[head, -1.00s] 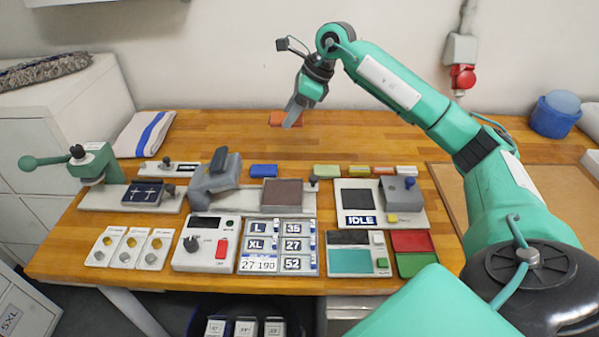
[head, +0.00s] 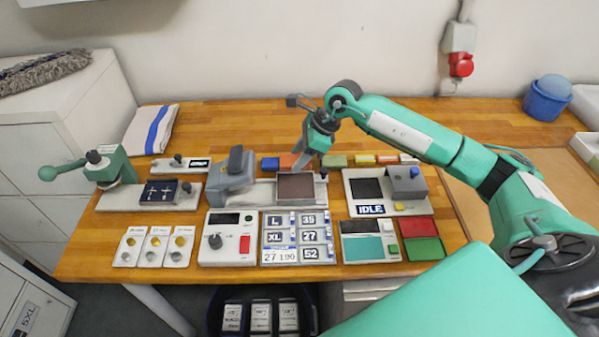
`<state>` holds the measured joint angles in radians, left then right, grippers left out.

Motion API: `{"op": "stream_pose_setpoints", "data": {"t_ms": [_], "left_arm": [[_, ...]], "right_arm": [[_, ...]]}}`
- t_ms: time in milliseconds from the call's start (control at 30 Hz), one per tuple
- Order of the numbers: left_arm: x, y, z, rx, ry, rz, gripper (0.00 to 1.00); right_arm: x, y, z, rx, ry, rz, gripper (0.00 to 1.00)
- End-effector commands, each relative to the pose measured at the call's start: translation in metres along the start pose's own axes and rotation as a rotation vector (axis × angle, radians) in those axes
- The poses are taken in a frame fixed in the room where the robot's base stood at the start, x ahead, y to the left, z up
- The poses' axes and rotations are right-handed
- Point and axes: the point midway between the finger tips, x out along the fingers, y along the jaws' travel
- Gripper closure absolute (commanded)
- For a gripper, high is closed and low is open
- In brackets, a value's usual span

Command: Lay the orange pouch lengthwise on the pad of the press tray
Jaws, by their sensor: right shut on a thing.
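The orange pouch (head: 289,161) shows in the head view, just behind the press tray's brown pad (head: 296,188). My right gripper (head: 303,160) is shut on the pouch at its right side and points downward. The gripper hides part of the pouch. Whether the pouch hangs in the air or touches the surface is hard to tell. The pad looks bare and lies on the light press tray (head: 262,194), to the right of the grey press head (head: 235,172). My left gripper is not in view.
A blue block (head: 270,163) sits left of the pouch, and green (head: 336,161) and yellow (head: 364,160) ones right of it. A small dark knob stands at the tray's right end. The IDLE device (head: 388,205) is to the right.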

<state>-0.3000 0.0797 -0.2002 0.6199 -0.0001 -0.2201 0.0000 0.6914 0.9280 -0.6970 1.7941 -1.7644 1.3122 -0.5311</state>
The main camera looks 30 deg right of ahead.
Motion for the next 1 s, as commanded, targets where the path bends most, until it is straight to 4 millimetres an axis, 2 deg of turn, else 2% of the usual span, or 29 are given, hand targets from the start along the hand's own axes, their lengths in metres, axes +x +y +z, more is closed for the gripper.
{"op": "stream_pose_setpoints", "data": {"t_ms": [33, 133, 433, 633, 1000], "left_arm": [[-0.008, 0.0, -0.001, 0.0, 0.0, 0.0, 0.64], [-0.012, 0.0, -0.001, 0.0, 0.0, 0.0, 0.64], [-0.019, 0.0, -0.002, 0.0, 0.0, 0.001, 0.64], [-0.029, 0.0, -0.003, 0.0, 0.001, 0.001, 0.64], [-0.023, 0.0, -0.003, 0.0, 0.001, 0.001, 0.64]], "right_arm": [[0.008, 0.001, -0.005, 0.003, 0.001, 0.005, 0.78], [0.024, 0.001, -0.014, 0.002, 0.002, 0.003, 0.78], [0.045, 0.0, -0.026, 0.0, 0.0, 0.001, 0.78], [0.071, 0.0, -0.04, 0.002, 0.0, 0.001, 0.78], [0.077, 0.0, -0.044, -0.001, 0.0, -0.001, 0.78]]}}
